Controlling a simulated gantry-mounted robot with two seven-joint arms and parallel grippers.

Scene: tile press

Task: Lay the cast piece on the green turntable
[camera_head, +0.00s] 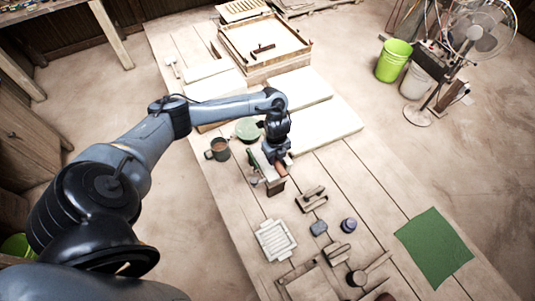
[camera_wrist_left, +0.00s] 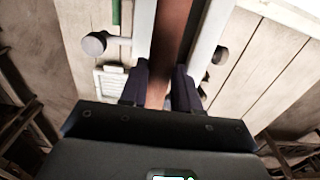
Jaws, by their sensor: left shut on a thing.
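My left gripper (camera_head: 275,158) is down at the tile press (camera_head: 257,164), in the middle of the table. In the left wrist view my left gripper (camera_wrist_left: 160,92) is shut on a long reddish-brown piece (camera_wrist_left: 173,38), which looks like the cast piece. The piece lies between two pale plates of the press. Its far end runs out of the picture, so I cannot tell if it is clear of the press. The green turntable (camera_head: 248,129) is a round disc just beyond the press, empty as far as it shows. My right gripper is not in view.
Pale slabs (camera_head: 327,125) lie behind the press. A white ribbed tray (camera_head: 275,241), a wooden-handled tool (camera_head: 311,199), a small dark jar (camera_head: 348,225) and a green cloth (camera_head: 433,246) lie nearer, with bare planks between.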

